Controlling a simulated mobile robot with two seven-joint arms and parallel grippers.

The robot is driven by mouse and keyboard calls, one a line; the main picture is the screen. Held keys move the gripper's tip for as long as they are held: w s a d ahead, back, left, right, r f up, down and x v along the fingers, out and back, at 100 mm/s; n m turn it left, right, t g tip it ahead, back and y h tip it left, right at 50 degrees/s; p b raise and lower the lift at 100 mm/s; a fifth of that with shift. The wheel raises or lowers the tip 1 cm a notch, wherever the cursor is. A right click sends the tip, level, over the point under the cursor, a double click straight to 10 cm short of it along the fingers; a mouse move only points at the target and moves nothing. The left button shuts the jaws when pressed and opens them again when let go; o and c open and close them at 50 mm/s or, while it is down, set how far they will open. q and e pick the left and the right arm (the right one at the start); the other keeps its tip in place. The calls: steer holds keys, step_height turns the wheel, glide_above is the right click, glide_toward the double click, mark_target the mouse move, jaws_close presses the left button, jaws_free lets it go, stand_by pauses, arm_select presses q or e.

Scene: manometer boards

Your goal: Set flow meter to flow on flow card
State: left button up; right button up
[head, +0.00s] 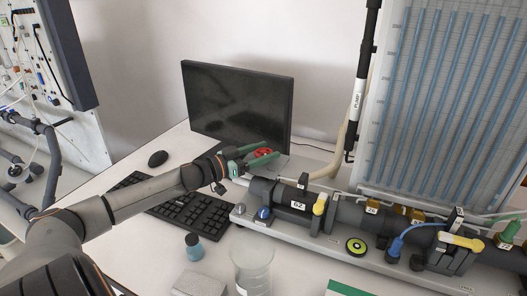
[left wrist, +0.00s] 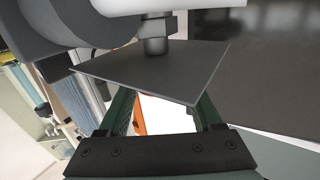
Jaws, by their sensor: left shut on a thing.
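My left gripper (head: 258,156), with green fingers, reaches over the back of the bench in front of the monitor. It is shut on a small red handle (head: 264,152), which shows between its fingertips. In the left wrist view the green fingers (left wrist: 158,112) point away, with a strip of orange-red (left wrist: 138,114) between them. A dark flat plate there hides much of the grip. A card with a green edge (head: 348,289), cut off at the bottom of the head view, may be the flow card; its text is unreadable. I cannot make out a flow meter reading. My right gripper is not in view.
A pipe rig (head: 292,196) with valves runs rightward below the manometer board (head: 445,95). A monitor (head: 238,102), keyboard (head: 190,213) and mouse (head: 158,159) are on the bench. A clear beaker (head: 252,268) and a small bottle (head: 194,247) stand in front.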

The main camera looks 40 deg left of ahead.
arm_select(q)
steer(key=shift+d+r+n+y+p, duration=0.1)
steer(key=shift+r+n+y+p, duration=0.05)
steer(key=shift+n+y+p, duration=0.4)
steer(key=shift+n+t+y+p, duration=0.35)
steer(key=shift+n+y, duration=0.2)
steer(key=shift+y, duration=0.6)
steer(key=n+y, duration=0.3)
steer(key=y, duration=0.2)
steer(key=shift+f+n+g+y, duration=0.2)
steer(key=shift+n+g+y, duration=0.55)
steer(key=shift+n+y, duration=0.55)
steer(key=shift+y+b, duration=0.3)
steer(key=shift+y, duration=0.2)
steer(key=o, duration=1.4)
steer(key=shift+c, duration=0.2)
